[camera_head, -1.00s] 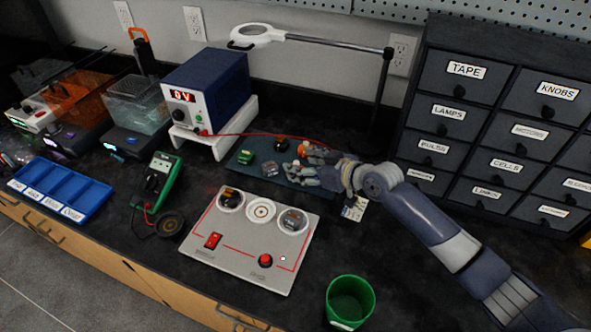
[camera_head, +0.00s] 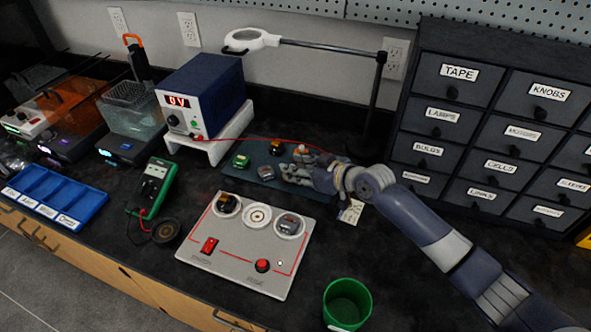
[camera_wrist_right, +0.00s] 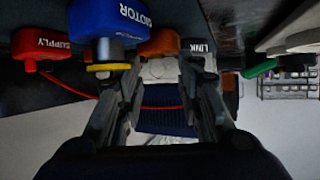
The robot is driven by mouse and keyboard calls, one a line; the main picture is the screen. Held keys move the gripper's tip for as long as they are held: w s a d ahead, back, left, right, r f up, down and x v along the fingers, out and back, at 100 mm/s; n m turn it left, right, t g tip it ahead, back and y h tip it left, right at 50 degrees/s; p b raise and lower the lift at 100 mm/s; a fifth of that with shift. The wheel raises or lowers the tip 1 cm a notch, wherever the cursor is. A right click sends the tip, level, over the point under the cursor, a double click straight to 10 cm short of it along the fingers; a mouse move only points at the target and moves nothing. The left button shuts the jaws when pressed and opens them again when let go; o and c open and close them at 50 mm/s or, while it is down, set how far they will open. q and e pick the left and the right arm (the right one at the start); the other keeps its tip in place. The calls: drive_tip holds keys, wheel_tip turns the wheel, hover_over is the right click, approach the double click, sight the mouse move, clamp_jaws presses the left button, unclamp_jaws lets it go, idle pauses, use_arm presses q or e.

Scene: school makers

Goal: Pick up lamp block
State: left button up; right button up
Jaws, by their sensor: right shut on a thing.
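My right gripper (camera_head: 296,172) is low over the dark mat (camera_head: 312,188) at the back middle of the bench. In the right wrist view its fingers (camera_wrist_right: 160,72) are shut on a block with a pale part between them and an orange part (camera_wrist_right: 160,42) beyond; I take this as the lamp block. Its label cannot be read. In the head view the gripper mostly hides it. A blue block marked MOTOR (camera_wrist_right: 118,18) is close to one finger, and a block marked LINK (camera_wrist_right: 200,47) is by the other. My left gripper is not in view.
Several other blocks, including a green one (camera_head: 240,160) and a grey one (camera_head: 265,172), stand on the mat. A grey circuit board (camera_head: 225,254) lies in front. A magnifier lamp (camera_head: 375,115), power supply (camera_head: 210,100) and drawer cabinet (camera_head: 470,110) stand behind. A green cup (camera_head: 347,300) is front right.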

wheel_tip(320, 180, up, 3)
drive_tip(key=shift+r, duration=0.2)
drive_tip(key=s+a, duration=0.2)
drive_tip(key=s, duration=0.2)
drive_tip(key=s+a+r, duration=0.1)
drive_tip(key=s+a, duration=0.2)
drive_tip(key=s, duration=0.2)
drive_tip(key=s+a, duration=0.2)
drive_tip(key=s, duration=0.2)
drive_tip(key=shift+s+a+r, duration=0.15)
drive_tip(key=shift+s+r, duration=0.05)
drive_tip(key=shift+s, duration=0.15)
drive_tip(key=shift+s+a+f+b, duration=0.2)
drive_tip(key=shift+f+b, duration=0.05)
drive_tip(key=shift+b, duration=0.1)
drive_tip(key=shift+w+a+f, duration=0.15)
drive_tip(key=shift+a+f, duration=0.25)
drive_tip(key=shift+f, duration=0.25)
drive_tip(key=shift+p, duration=0.3)
